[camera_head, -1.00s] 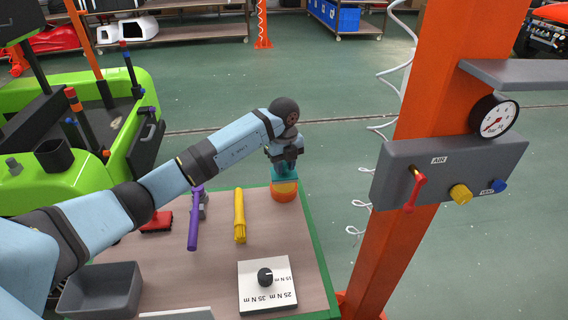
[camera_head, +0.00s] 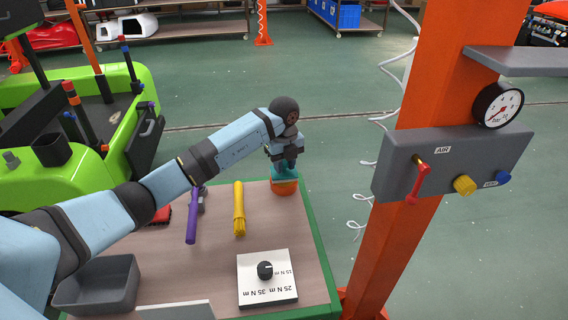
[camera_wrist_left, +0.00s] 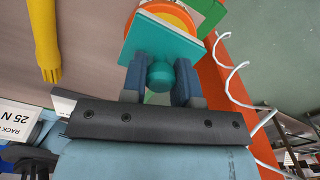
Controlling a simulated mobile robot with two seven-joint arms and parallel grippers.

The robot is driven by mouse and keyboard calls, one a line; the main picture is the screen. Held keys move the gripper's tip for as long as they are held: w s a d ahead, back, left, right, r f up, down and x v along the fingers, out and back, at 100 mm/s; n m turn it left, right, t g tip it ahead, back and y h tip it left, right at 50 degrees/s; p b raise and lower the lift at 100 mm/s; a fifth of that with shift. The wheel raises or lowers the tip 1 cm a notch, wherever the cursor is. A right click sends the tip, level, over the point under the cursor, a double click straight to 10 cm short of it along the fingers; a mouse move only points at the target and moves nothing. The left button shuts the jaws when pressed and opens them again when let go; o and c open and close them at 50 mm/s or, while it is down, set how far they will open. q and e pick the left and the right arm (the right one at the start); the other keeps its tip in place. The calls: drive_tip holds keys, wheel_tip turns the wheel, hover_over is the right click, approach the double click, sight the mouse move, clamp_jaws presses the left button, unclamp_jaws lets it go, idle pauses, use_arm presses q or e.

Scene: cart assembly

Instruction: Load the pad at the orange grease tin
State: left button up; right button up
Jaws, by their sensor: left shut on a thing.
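The orange grease tin (camera_head: 285,188) stands at the far right corner of the workbench; in the left wrist view part of its orange and yellow top (camera_wrist_left: 176,14) shows. The teal pad (camera_head: 284,172) is a square plate with a round knob, also seen in the left wrist view (camera_wrist_left: 160,38). My left gripper (camera_head: 286,157) is shut on the pad's knob, with its fingers either side of it in the left wrist view (camera_wrist_left: 160,84). The pad is at the tin's top and hides part of it; I cannot tell whether they touch. My right gripper is not in view.
An orange post (camera_head: 400,190) with a grey air panel (camera_head: 440,165) stands right of the bench.

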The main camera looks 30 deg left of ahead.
sight(284, 161)
use_arm(q)
drive_tip(key=shift+f, duration=0.5)
idle(0.3)
drive_tip(key=shift+f, duration=0.15)
idle(1.4)
drive_tip(key=shift+r+p, duration=2.9)
drive_tip(key=shift+r, duration=0.75)
